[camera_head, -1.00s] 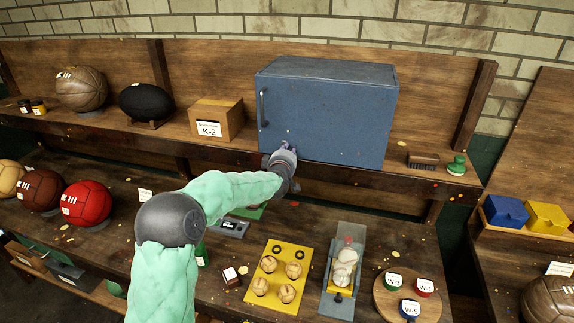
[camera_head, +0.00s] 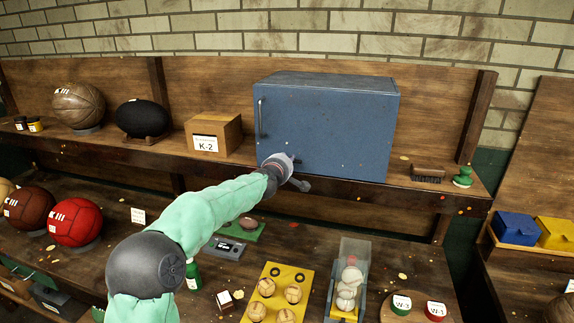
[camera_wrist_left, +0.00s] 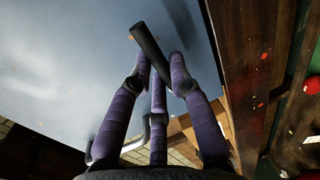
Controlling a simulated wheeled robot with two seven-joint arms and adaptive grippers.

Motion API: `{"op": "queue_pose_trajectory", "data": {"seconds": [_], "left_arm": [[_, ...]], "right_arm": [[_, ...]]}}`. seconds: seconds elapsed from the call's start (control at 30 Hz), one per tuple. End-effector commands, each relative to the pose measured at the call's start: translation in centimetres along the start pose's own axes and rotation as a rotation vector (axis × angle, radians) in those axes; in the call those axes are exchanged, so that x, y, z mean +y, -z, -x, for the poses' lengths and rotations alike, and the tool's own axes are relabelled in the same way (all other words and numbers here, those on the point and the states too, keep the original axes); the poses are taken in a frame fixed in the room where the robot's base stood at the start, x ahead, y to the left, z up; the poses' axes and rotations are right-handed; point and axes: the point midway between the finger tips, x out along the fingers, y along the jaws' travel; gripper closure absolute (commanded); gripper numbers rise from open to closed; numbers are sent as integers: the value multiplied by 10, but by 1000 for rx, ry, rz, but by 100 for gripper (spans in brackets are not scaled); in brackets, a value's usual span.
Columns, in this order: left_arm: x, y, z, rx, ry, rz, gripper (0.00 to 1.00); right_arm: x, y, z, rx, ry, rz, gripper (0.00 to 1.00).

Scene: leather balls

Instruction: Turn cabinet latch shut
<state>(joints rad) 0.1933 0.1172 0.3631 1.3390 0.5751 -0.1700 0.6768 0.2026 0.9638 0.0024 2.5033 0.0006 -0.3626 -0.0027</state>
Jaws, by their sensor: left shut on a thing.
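The blue cabinet (camera_head: 335,115) stands on the upper shelf, its door closed, with a dark upright handle (camera_head: 261,118) on the door's left side. My left gripper (camera_head: 289,162) is at the lower left of the door front. In the left wrist view its purple fingers (camera_wrist_left: 162,65) are shut around a dark bar, the latch (camera_wrist_left: 147,42), which lies slanted across the pale door face. The latch is mostly hidden behind my gripper in the head view. The door handle also shows in the wrist view (camera_wrist_left: 104,140). My right gripper is not in view.
A cardboard box marked K-2 (camera_head: 213,134) and a black oval ball (camera_head: 142,117) stand left of the cabinet. A brush (camera_head: 427,173) and a green stamp (camera_head: 463,177) lie to its right. The lower bench holds balls, a yellow tray (camera_head: 276,295) and tins.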

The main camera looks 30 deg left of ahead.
Motion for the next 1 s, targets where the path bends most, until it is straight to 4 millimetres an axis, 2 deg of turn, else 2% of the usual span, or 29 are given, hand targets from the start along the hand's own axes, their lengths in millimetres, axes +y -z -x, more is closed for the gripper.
{"op": "queue_pose_trajectory", "data": {"seconds": [0.4,0.43,0.5,0.87,1.0], "left_arm": [[0,0,0,-1,1,12,100],[0,0,0,-1,1,12,77],[0,0,0,-1,1,11,58],[0,0,1,-1,0,9,56],[0,0,8,-2,0,8,56]], "right_arm": [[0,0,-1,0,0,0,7],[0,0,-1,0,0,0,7],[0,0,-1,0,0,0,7],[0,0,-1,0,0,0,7],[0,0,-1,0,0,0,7]]}}
